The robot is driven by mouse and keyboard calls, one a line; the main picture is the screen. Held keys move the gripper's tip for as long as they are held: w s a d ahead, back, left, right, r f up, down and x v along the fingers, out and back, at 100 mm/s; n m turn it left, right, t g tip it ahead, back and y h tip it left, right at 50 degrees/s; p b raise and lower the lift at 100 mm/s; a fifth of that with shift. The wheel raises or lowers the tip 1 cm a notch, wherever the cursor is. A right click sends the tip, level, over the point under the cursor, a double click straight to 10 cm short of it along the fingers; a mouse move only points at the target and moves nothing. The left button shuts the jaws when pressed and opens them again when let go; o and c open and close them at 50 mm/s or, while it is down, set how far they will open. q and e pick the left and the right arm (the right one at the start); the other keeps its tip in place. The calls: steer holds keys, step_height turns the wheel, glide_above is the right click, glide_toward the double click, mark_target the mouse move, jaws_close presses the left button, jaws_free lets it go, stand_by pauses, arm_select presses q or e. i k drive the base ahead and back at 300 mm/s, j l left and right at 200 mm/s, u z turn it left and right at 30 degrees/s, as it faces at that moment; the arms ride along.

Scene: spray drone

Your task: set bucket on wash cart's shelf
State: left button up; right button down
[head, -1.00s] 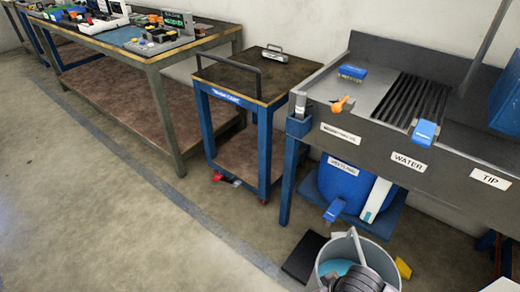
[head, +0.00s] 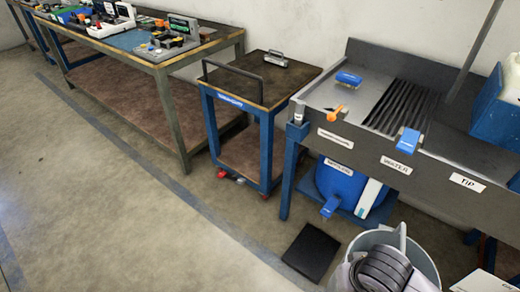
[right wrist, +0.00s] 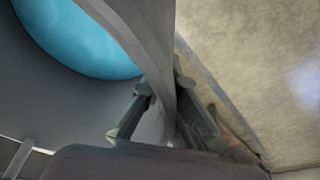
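The wash cart (head: 262,80) has a blue frame, a dark top with a handle at its left, and a brown lower shelf (head: 245,155). It stands in the middle of the head view. The grey bucket (head: 428,262) is at the bottom right, partly hidden by my dark right arm. The right wrist view shows the bucket's wall (right wrist: 145,35) and something light blue inside it. My right gripper (right wrist: 162,85) is shut on the bucket's rim, one finger inside and one outside. My left gripper is not in view.
A grey sink bench (head: 330,145) stands right of the cart, with a blue drum (head: 340,182) beneath. A black mat (head: 311,252) lies on the floor left of the bucket. A long workbench (head: 130,90) stands left of the cart. The floor at left is clear.

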mark_target(251, 154)
steer(key=i+j+u, duration=0.3)
steer(key=i+j, duration=0.2)
steer(key=i+j+u, duration=0.25)
steer(key=i+j, duration=0.3)
steer(key=i+j+u, duration=0.3)
steer(key=i+j, duration=0.15)
steer(key=i, duration=0.15)
